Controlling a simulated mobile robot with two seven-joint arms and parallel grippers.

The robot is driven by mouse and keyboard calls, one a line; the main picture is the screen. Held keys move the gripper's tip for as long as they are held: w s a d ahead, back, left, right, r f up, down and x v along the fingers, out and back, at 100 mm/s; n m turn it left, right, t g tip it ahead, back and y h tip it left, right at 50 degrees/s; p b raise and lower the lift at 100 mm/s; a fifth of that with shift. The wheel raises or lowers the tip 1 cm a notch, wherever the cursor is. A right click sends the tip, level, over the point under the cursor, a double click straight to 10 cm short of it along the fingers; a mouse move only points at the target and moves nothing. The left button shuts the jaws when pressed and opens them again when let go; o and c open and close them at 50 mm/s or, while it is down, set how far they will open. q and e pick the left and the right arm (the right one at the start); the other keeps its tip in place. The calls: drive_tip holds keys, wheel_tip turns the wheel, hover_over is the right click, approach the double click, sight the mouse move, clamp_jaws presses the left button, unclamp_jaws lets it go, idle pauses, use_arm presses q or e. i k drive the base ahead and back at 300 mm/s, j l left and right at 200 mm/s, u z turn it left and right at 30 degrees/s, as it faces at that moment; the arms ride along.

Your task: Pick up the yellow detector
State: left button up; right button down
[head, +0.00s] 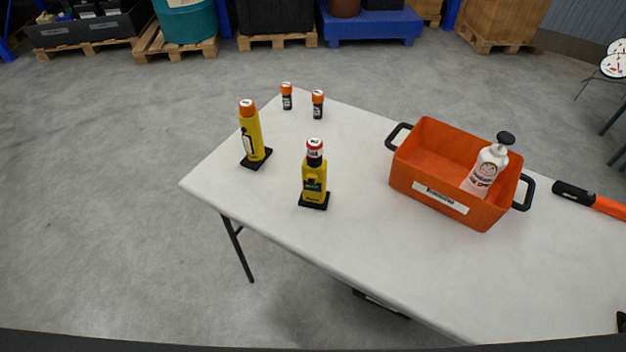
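Two yellow handheld devices stand upright in black bases on the white table (365,245). One yellow device with an orange cap (252,136) is near the table's left corner. The other yellow device with a red-and-white top (314,180) stands to its right and nearer to me. I cannot tell from their labels which one is the detector. Both stand apart from other things, with nothing in front of them. Neither of my grippers shows in the head view.
Two small black bottles with orange caps (287,97) (318,105) stand behind. An orange bin (418,178) with black handles holds a white pump bottle (487,168). An orange-and-black tool (590,199) lies at right. A black object (621,322) is cut off at the right edge. The front table area is clear.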

sight(315, 197)
drive_tip(key=k+j+z, duration=0.2)
drive_tip(key=j+z, duration=0.3)
drive_tip(key=k+j+z, duration=0.2)
drive_tip(key=z, duration=0.25)
drive_tip(key=k+j+z, duration=0.2)
drive_tip(key=z, duration=0.3)
drive_tip(key=k, duration=0.1)
